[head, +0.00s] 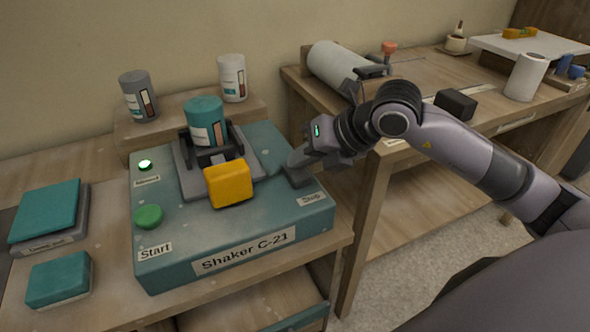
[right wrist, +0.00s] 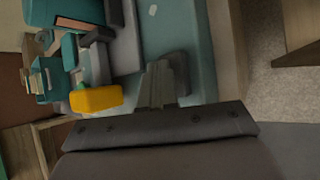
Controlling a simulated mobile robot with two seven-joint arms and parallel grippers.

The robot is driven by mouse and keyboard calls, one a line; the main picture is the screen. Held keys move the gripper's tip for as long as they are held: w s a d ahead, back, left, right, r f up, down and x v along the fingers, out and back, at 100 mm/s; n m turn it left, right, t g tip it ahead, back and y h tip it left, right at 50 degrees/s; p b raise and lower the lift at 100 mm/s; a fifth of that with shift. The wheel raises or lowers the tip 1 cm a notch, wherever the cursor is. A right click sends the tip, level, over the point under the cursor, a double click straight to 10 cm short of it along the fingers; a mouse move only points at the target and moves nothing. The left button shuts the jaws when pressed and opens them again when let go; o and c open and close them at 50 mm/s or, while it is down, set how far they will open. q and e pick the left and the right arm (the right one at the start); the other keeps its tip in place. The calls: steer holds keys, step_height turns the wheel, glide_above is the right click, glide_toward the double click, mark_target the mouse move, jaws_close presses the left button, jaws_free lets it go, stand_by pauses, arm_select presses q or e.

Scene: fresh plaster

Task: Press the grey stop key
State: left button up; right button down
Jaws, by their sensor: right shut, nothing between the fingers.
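The shaker (head: 275,240) is a teal box labelled "Shaker C-21" on a wooden bench. Its dark grey stop key (head: 297,179) sits at the right of its top, behind the "Stop" label (head: 311,198). My right gripper (head: 296,162) is shut and empty, with its fingertips right at the key and partly covering it. In the right wrist view the shut fingers (right wrist: 158,80) show beside the dark grey key (right wrist: 178,64). I cannot tell whether they touch it or whether it is pushed down. My left gripper is not in view.
A green start button (head: 148,216) and a lit green lamp (head: 145,165) are on the shaker's left. A teal can (head: 204,121) stands in its clamp, behind a yellow block (head: 229,184). Two cans stand on a shelf behind. Teal boxes lie at left; another bench is at right.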

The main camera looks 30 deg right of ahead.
mark_target(302, 172)
stand_by(0.4)
steer(key=shift+r, duration=0.35)
step_height(302, 172, up, 6)
steer(key=p, duration=0.4)
steer(key=shift+p, duration=0.35)
stand_by(0.5)
